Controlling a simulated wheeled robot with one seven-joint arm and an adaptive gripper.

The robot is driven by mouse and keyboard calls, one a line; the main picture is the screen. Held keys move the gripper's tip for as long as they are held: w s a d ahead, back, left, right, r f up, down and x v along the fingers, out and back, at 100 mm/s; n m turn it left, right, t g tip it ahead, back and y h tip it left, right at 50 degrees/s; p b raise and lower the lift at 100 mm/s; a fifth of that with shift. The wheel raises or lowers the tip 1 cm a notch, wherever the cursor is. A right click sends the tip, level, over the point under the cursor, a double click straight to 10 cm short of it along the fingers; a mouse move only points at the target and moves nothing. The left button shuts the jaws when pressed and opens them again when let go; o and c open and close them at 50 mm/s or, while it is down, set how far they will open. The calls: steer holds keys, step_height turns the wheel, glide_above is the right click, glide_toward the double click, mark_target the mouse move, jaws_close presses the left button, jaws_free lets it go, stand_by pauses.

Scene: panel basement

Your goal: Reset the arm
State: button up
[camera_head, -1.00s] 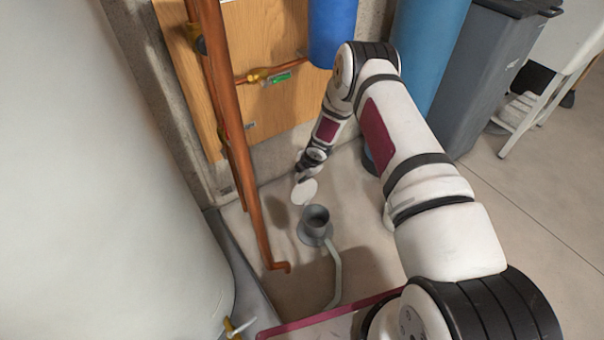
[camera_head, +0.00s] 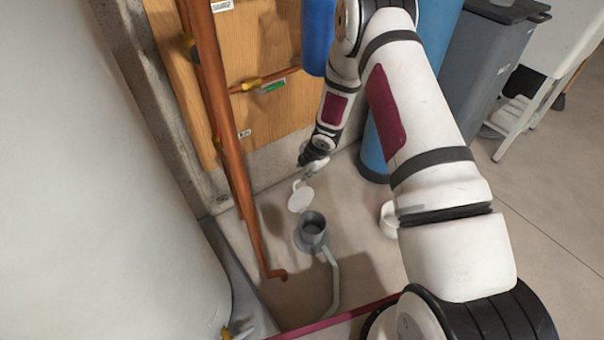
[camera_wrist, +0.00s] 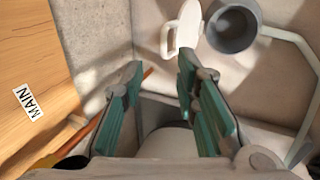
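My gripper (camera_wrist: 160,85) shows in the wrist view with its two green-padded fingers spread apart and nothing between them. In the head view my gripper (camera_head: 312,160) is small and dark, low beside the wooden panel and just above a white round disc (camera_head: 301,196). The disc also shows in the wrist view (camera_wrist: 186,28), with a handle-like loop, beyond the fingertips. A grey cup-shaped pipe end (camera_head: 313,225) stands on the floor in front of the disc. It also shows in the wrist view (camera_wrist: 234,27), right of the disc.
Copper pipes (camera_head: 222,110) run down the wooden panel (camera_head: 262,110) left of my arm. A large white tank (camera_head: 100,190) fills the left side. Blue cylinders (camera_head: 375,155) and a grey bin (camera_head: 480,75) stand behind my arm. Open floor (camera_head: 550,190) lies at right.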

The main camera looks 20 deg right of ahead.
steer(key=shift+s+r, duration=0.15)
steer(key=shift+r, duration=0.15)
steer(key=shift+d, duration=0.1)
